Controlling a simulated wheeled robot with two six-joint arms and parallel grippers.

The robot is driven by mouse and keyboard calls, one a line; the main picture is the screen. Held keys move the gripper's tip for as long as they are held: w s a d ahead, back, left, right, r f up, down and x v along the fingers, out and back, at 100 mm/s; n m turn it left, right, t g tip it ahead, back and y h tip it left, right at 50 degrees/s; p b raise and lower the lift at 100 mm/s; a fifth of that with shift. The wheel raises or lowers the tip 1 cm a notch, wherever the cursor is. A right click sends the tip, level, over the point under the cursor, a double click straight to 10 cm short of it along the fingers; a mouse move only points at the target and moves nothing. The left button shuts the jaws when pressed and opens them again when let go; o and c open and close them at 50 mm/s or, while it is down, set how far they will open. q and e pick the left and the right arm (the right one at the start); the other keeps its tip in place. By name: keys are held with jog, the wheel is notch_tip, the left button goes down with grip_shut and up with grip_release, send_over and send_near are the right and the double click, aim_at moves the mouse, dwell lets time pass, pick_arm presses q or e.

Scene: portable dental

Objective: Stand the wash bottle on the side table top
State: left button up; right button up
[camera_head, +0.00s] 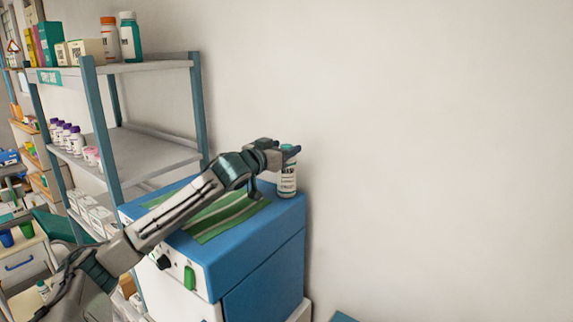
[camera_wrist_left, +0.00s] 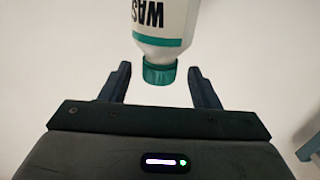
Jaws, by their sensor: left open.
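The wash bottle (camera_head: 287,182), white with a teal cap and dark lettering, stands upright at the back right of a blue-topped cabinet (camera_head: 255,232). My left gripper (camera_head: 284,152) is at the bottle's cap height. In the left wrist view the bottle (camera_wrist_left: 168,18) appears upside down, and its cap (camera_wrist_left: 160,74) lies between the two spread fingers, with gaps on both sides. The left gripper (camera_wrist_left: 160,68) is open and holds nothing. My right gripper is out of view. I cannot tell which surface is the side table.
A shelf rack (camera_head: 150,152) with bottles and boxes stands to the left. A drawer unit (camera_head: 20,270) with cups is at the far left. The wall is close behind the cabinet.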

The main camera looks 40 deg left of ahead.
pick_arm(q)
jog(key=shift+w+p, duration=0.45)
jog(key=shift+w, duration=0.45)
grip_shut()
